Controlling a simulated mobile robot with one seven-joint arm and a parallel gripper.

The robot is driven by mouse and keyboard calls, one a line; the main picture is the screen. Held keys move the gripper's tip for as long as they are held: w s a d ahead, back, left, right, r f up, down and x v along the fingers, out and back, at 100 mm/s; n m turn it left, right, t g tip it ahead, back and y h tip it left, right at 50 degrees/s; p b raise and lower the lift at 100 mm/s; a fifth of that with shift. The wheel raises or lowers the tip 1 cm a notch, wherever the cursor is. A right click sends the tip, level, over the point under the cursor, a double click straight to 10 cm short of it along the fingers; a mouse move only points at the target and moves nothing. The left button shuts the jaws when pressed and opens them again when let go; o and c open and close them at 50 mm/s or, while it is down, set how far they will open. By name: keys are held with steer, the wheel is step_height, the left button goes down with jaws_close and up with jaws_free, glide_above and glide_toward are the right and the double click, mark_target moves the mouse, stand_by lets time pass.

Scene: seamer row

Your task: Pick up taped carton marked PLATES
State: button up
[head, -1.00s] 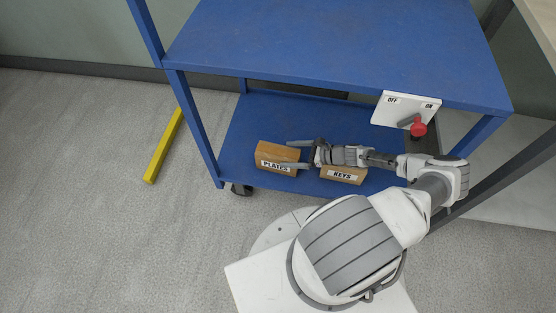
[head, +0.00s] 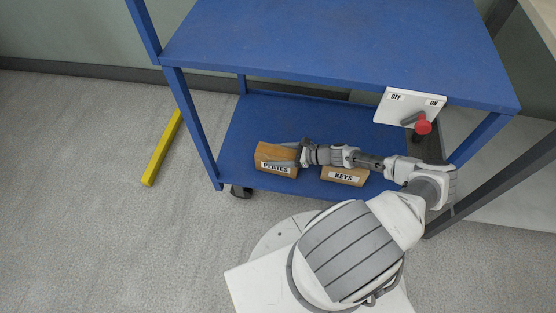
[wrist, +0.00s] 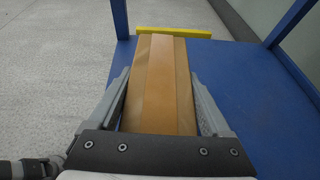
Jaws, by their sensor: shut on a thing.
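The taped carton marked PLATES (head: 276,155) is a brown box with a white label, at the left front of the blue cart's lower shelf (head: 240,130). In the wrist view the carton (wrist: 160,85) runs lengthwise between my fingers, with a paler tape strip along its top. My gripper (head: 287,154) is shut on this carton, one finger along each side. The fingers (wrist: 160,105) show close against its sides in the wrist view. Whether the carton touches the shelf cannot be told.
A second carton marked KEYS (head: 344,175) stands just right, under my forearm. The blue upper shelf (head: 330,45) overhangs the lower one. A switch plate with a red knob (head: 423,127) hangs at its right front edge. A yellow bar (head: 161,150) lies on the floor left.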

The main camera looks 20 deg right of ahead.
jaws_close()
steer(key=shift+r, duration=0.15)
